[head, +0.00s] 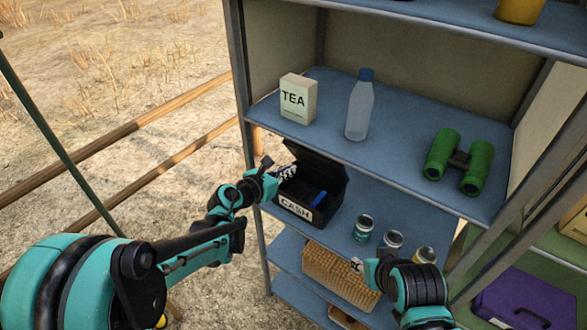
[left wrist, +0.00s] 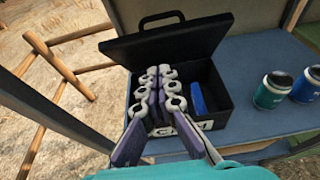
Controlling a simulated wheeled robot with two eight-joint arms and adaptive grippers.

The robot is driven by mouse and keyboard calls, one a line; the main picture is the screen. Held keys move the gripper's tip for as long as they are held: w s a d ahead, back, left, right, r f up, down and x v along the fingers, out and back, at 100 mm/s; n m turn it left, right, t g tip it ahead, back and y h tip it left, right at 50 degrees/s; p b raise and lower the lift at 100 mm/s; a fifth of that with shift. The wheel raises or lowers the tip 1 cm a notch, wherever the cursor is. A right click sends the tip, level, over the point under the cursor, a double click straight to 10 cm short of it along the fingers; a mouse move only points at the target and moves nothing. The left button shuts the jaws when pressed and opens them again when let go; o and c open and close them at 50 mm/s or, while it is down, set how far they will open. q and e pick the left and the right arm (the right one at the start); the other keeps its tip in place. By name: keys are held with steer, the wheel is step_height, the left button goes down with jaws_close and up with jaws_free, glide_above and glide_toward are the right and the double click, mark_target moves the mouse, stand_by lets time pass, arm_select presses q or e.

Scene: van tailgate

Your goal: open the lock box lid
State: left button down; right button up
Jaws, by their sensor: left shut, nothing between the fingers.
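The lock box (head: 294,208) is black with a CASH label and sits on the shelf below the tea. Its lid (head: 318,168) is raised and tilted back, so the inside shows. In the left wrist view the box (left wrist: 226,100) is open, with the lid (left wrist: 165,42) up behind it and a blue item (left wrist: 197,97) inside. My left gripper (head: 288,172) is shut and empty, at the left part of the box opening. In the left wrist view its fingers (left wrist: 160,78) overlap the opening; whether they touch the box I cannot tell. My right gripper (head: 360,266) is by the lower shelf, its fingers unclear.
Several small cans (head: 363,228) stand right of the box. The shelf above holds a tea box (head: 298,100), a bottle (head: 360,106) and green binoculars (head: 459,160). A wicker basket (head: 325,270) is below. A shelf post (head: 246,120) stands close to my left arm.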

arm_select(q)
step_height(320, 180, up, 3)
steer(key=s+a+p, duration=0.1)
steer(key=s+a, duration=0.1)
steer(key=t+b, duration=0.1)
steer(key=b, duration=0.5)
glide_toward(313, 160)
step_height(313, 160, down, 4)
steer(key=w+d, duration=0.1)
steer(key=w, duration=0.1)
steer(key=shift+w+d+r+h, duration=0.4)
steer(key=shift+w+d+r, duration=0.45)
steer(key=shift+w, duration=0.2)
steer(key=shift+w+d+r, duration=0.15)
steer(key=shift+w+r, duration=0.1)
steer(key=shift+w, duration=0.05)
